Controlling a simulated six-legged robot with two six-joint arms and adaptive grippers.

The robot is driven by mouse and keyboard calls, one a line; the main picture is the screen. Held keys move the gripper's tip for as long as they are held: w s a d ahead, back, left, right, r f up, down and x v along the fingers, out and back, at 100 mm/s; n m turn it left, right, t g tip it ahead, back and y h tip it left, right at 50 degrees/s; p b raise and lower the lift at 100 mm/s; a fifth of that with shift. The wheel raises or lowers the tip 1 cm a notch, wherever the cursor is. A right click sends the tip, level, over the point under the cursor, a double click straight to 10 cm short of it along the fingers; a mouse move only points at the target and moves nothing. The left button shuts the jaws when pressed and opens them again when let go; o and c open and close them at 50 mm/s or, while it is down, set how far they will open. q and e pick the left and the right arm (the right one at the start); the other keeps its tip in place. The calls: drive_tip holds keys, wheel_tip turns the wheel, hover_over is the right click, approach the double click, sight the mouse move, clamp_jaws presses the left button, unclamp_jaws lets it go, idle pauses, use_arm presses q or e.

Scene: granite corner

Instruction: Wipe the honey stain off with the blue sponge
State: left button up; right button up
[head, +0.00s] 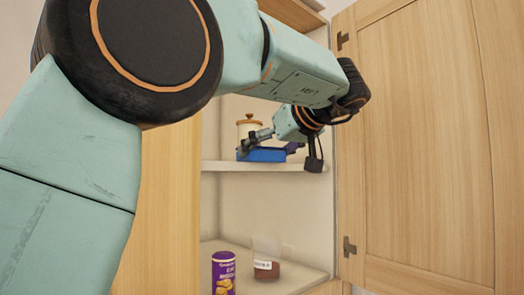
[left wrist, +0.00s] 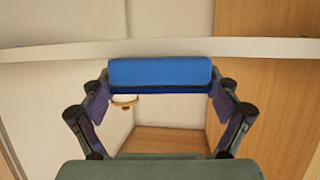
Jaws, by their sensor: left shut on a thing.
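In the left wrist view the sponge (left wrist: 160,72) spans between the two fingers of the gripper (left wrist: 160,88). I cannot tell whether the sponge touches the shelf. My right gripper is not in view.
Below stand a purple can (head: 223,272) and a clear container with brown contents (head: 266,262). The open wooden door (head: 415,140) stands at the right, close to my arm.

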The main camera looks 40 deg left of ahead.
use_arm(q)
drive_tip(key=shift+a+r, duration=0.1)
drive_tip(key=shift+r, duration=0.1)
drive_tip(key=shift+w+a+r, duration=0.15)
drive_tip(key=shift+r, duration=0.25)
drive_tip(key=shift+w+a+r, duration=0.1)
drive_tip(key=shift+w+r, duration=0.05)
drive_tip(key=shift+r, duration=0.25)
drive_tip(key=shift+s+d+r, duration=0.1)
drive_tip(key=shift+d+r, duration=0.05)
drive_tip(key=shift+r, duration=0.15)
drive_tip(key=shift+s+d+r, duration=0.1)
drive_tip(key=shift+s, duration=0.1)
drive_tip(key=shift+w+a, duration=0.2)
drive_tip(key=shift+w, duration=0.1)
